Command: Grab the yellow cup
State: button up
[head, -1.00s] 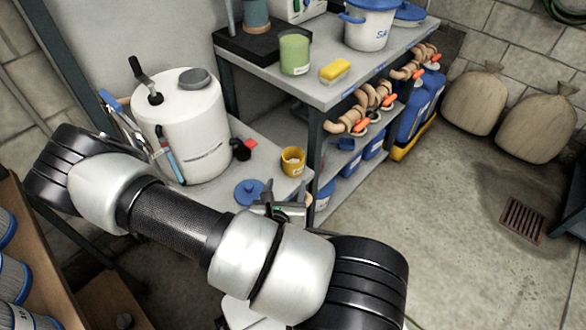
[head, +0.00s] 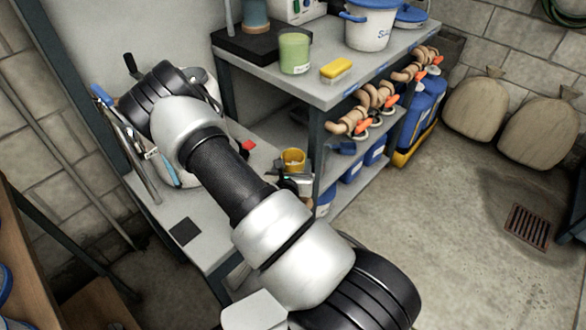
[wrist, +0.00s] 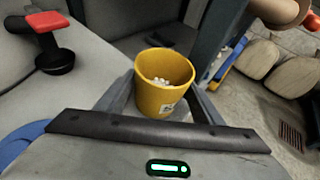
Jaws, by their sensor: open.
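The yellow cup (head: 293,160) stands upright on the low grey bench, close to the shelf's leg. In the wrist view the yellow cup (wrist: 158,97) holds small white pieces and has a pale label. My gripper (wrist: 163,108) is open and empty, with one finger on each side of the cup's lower part. I cannot tell whether either finger touches it. In the head view my gripper (head: 296,182) shows just in front of the cup, partly hidden by my arm, and the cup's lower part is covered.
A black knob with a red handle (wrist: 46,28) is left of the cup, and a blue lid (wrist: 22,143) shows at the left edge. The shelf's dark leg (wrist: 212,38) rises behind right. A green cup (head: 295,54) and yellow sponge (head: 336,69) are on the shelf top.

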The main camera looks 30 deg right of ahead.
jog(key=shift+w, duration=0.15)
jog(key=c, duration=0.9)
jog(key=shift+o, duration=0.2)
jog(key=shift+r, duration=0.1)
